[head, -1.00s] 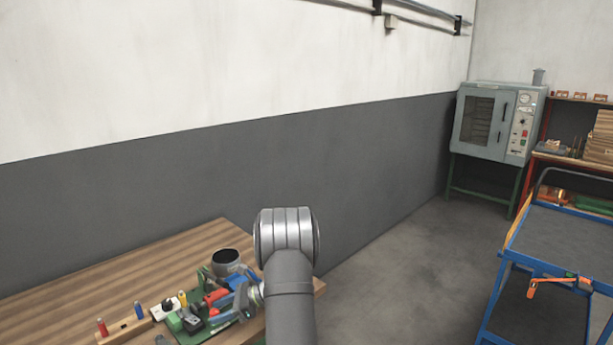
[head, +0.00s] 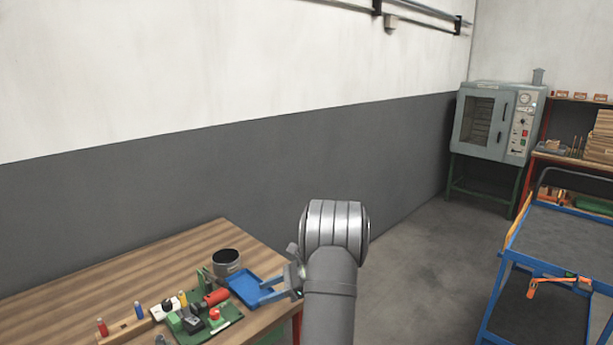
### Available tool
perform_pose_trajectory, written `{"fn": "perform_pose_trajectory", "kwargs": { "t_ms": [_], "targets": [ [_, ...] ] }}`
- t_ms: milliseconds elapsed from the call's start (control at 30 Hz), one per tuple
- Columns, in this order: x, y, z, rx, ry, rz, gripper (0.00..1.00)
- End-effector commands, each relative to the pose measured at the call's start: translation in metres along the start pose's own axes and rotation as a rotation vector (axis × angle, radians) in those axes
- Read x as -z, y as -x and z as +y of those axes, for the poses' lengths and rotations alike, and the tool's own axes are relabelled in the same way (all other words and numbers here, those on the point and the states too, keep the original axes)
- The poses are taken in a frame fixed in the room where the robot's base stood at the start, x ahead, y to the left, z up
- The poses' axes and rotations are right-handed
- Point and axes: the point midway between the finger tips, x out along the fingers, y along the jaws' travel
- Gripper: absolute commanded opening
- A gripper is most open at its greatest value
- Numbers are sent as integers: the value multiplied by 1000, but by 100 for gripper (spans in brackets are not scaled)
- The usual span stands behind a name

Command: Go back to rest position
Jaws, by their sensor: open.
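My gripper (head: 268,294) shows at the right edge of the wooden table (head: 190,250), left of my arm. Its blue fingers point left and are spread, with nothing seen between them. They are near a shallow blue tray (head: 248,287) on the table. I cannot tell how high above the table the fingers are. My arm rises from the bottom of the head view and hides the gripper's mount in part.
On the table are a dark round pot (head: 226,261), a green board (head: 215,321) with a red-handled part, and a wooden block (head: 125,331) with coloured pegs. A blue cart (head: 550,240) stands right, an oven (head: 498,122) behind. Floor between is clear.

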Motion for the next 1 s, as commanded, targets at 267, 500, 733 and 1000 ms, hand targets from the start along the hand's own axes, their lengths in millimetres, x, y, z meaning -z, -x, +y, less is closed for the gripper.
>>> {"fn": "perform_pose_trajectory", "kwargs": {
  "t_ms": [267,500,733,1000],
  "targets": [
    [0,-60,1,-5,0,0,48],
    [0,-109,1,-4,-1,0,48],
    [0,-154,1,-3,0,0,48],
    [-1,-159,4,170,-73,0,48]
  ]
}}
